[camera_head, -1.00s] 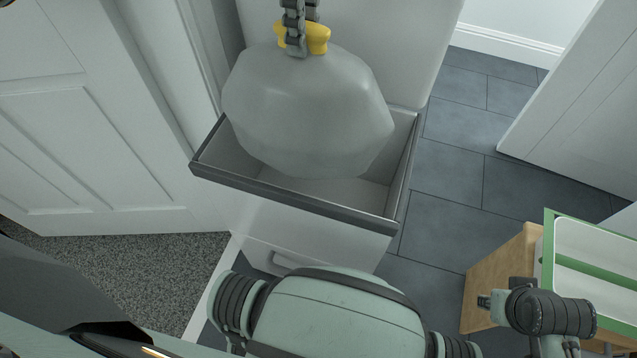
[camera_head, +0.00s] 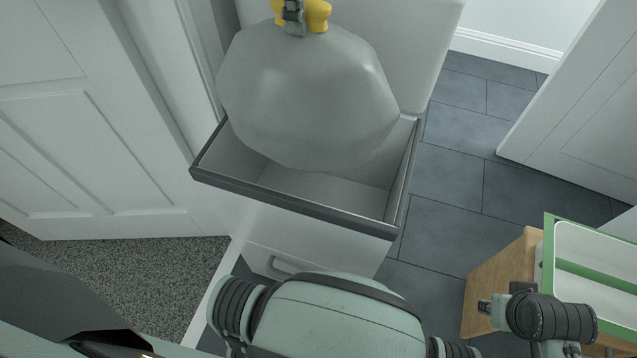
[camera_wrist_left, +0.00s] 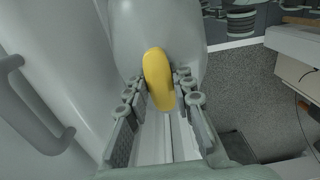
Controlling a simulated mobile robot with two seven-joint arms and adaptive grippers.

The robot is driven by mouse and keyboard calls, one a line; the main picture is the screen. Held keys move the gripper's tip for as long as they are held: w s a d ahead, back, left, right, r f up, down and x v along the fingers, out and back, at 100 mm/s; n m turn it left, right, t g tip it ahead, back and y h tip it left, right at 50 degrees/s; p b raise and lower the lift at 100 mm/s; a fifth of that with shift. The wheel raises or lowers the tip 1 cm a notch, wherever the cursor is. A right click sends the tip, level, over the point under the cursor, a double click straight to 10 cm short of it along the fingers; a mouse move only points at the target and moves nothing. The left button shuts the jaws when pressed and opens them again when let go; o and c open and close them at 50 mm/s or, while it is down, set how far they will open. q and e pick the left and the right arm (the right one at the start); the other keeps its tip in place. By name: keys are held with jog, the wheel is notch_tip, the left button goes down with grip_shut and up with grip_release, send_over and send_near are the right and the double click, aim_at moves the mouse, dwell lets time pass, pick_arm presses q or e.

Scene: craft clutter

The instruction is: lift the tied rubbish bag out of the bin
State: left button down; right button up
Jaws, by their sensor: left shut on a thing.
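The rubbish bag (camera_head: 308,95) is a full, pale grey bag with a yellow tied top (camera_head: 318,15). My left gripper (camera_head: 293,20) is at the top edge of the head view, shut on the yellow tie. In the left wrist view the tie (camera_wrist_left: 158,78) sits between the two fingers, with the bag (camera_wrist_left: 150,25) beyond it. The bin (camera_head: 290,208) is a white box with a dark grey rim. The bag hangs over its opening and hides the back rim; I cannot tell whether its underside is clear of the rim.
A white panelled door (camera_head: 75,150) stands at left, above speckled carpet (camera_head: 140,285). Dark floor tiles (camera_head: 450,170) are clear to the right of the bin. A wooden box with a green-edged white top (camera_head: 505,270) is at lower right, beside part of my right arm.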

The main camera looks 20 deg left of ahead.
pick_arm(q)
jog(key=shift+r, duration=0.1)
jog(key=shift+s+a+r+b, duration=0.1)
jog(key=shift+s+b, duration=0.45)
jog(key=shift+s, duration=2.1)
jog(key=s+b, duration=0.1)
jog(key=s, duration=1.5)
jog(key=shift+s+a+r, duration=0.25)
jog(key=shift+s+r, duration=0.1)
